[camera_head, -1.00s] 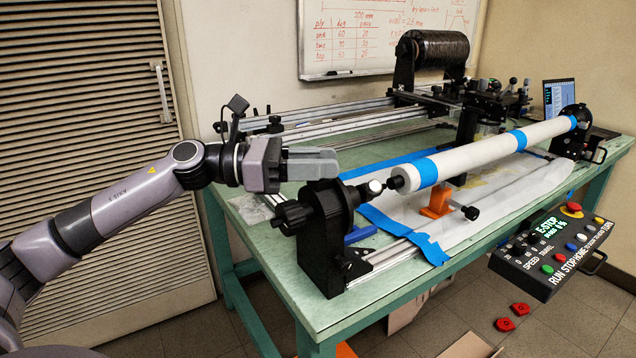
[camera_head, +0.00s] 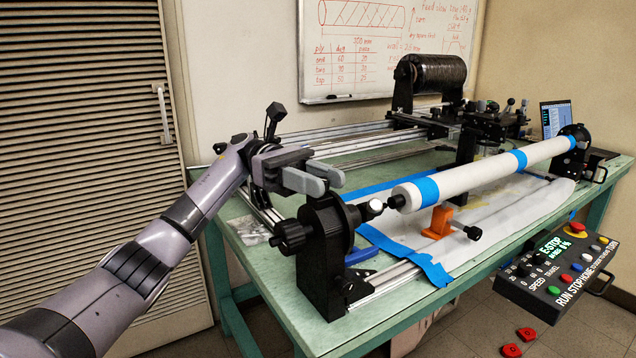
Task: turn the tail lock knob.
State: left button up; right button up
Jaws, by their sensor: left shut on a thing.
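The black tailstock (camera_head: 331,262) stands at the near left end of the winding bench. A black ribbed handwheel (camera_head: 290,237) sticks out of its left side. My left gripper (camera_head: 316,183) is at the top of the tailstock, its two grey fingers side by side and pointing right. It is shut on the tail lock knob, which the fingers hide almost wholly. My right gripper is out of view.
The control box (camera_head: 545,272) is at the front right. A whiteboard (camera_head: 362,45) hangs behind.

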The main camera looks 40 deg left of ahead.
pick_arm(q)
jog(key=shift+m+g, duration=0.7)
jog(key=shift+g, duration=0.2)
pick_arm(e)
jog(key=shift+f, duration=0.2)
pick_arm(q)
jog(key=shift+g+y, duration=0.3)
jog(key=shift+g, duration=0.2)
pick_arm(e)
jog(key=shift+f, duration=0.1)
pick_arm(q)
jog(key=o, duration=1)
jog(key=shift+c, duration=0.2)
jog(key=shift+a, duration=0.1)
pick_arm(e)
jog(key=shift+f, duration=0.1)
